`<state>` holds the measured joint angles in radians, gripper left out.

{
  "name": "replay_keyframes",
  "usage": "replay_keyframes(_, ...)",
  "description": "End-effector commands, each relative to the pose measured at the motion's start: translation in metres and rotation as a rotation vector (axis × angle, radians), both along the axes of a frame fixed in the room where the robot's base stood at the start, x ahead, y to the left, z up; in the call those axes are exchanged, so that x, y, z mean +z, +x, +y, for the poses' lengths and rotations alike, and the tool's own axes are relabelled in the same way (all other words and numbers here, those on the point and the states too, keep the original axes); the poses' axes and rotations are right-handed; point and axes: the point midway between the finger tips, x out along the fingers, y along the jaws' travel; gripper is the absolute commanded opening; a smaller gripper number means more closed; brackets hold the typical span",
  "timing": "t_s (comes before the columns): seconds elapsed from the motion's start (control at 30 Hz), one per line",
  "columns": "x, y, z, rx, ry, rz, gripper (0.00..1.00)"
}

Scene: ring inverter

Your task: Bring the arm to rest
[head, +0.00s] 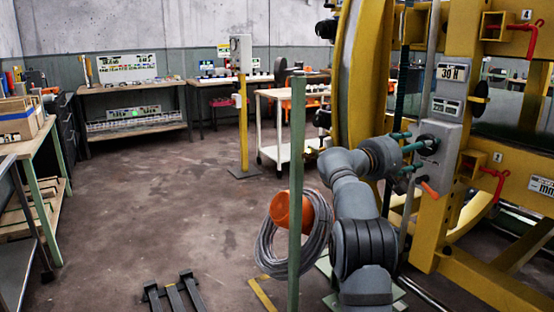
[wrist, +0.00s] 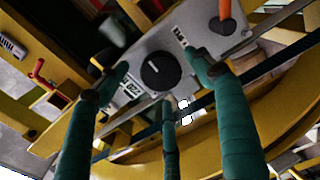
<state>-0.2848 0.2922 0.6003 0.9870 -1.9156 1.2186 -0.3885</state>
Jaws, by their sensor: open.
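My arm (head: 362,235) rises at the centre right of the head view and bends right toward a yellow machine frame. My gripper (head: 418,158) has teal fingers and is open. Its fingers point at a grey control box (head: 440,150) on a yellow post. In the wrist view, the spread fingers of my gripper (wrist: 163,72) frame a black round knob (wrist: 162,71) on that box. Nothing is held between them. I cannot tell whether any finger touches the box or knob. An orange-handled lever (head: 430,190) sits low on the box.
The yellow ring frame (head: 358,70) stands close to my arm. Red handles (head: 527,38) stick out at right. A green pole (head: 297,150) with a coiled grey cable (head: 264,245) stands left of my arm. Benches line the back and left. The floor (head: 160,200) at centre left is clear.

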Motion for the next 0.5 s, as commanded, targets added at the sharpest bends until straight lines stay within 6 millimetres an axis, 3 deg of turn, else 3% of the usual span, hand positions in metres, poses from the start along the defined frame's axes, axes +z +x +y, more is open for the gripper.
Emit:
replay_keyframes(0.47,0.001,-0.052,0.088,0.001,0.0,-0.001,0.67)
replay_keyframes(0.5,-0.001,-0.05,0.078,-0.01,0.0,0.0,0.67)
